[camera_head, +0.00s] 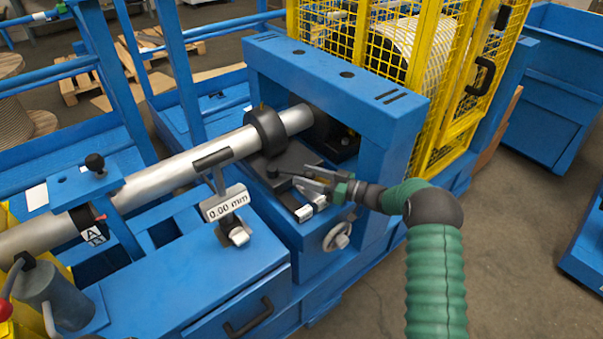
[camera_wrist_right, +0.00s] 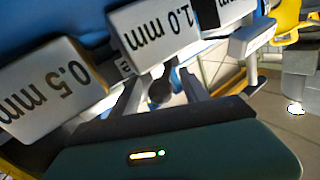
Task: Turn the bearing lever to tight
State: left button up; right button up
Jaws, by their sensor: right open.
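A dark lever with a round black knob (camera_head: 272,171), which looks like the bearing lever, sits beside the shaft bearing inside the blue frame. My right gripper (camera_head: 303,175) is open at the lever, its fingers pointing left toward the knob. In the right wrist view a dark round knob (camera_wrist_right: 160,91) shows between the two spread fingers (camera_wrist_right: 163,92). I cannot tell whether they touch it. No tight marking is readable. My left gripper is not in view.
A steel shaft (camera_head: 180,172) runs through a black collar (camera_head: 267,130). A 0.00 mm display (camera_head: 226,204) stands in front. Blocks marked 0.5 mm (camera_wrist_right: 50,90) and 1.0 mm (camera_wrist_right: 155,38) crowd the wrist view. A yellow cage (camera_head: 440,100) stands behind; a handwheel (camera_head: 337,237) is below.

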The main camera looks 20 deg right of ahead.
jog(key=p+v, duration=0.2)
jog(key=v, duration=1.2)
jog(key=shift+s+d, duration=0.2)
jog(key=shift+d, duration=0.15)
jog(key=shift+c, duration=0.4)
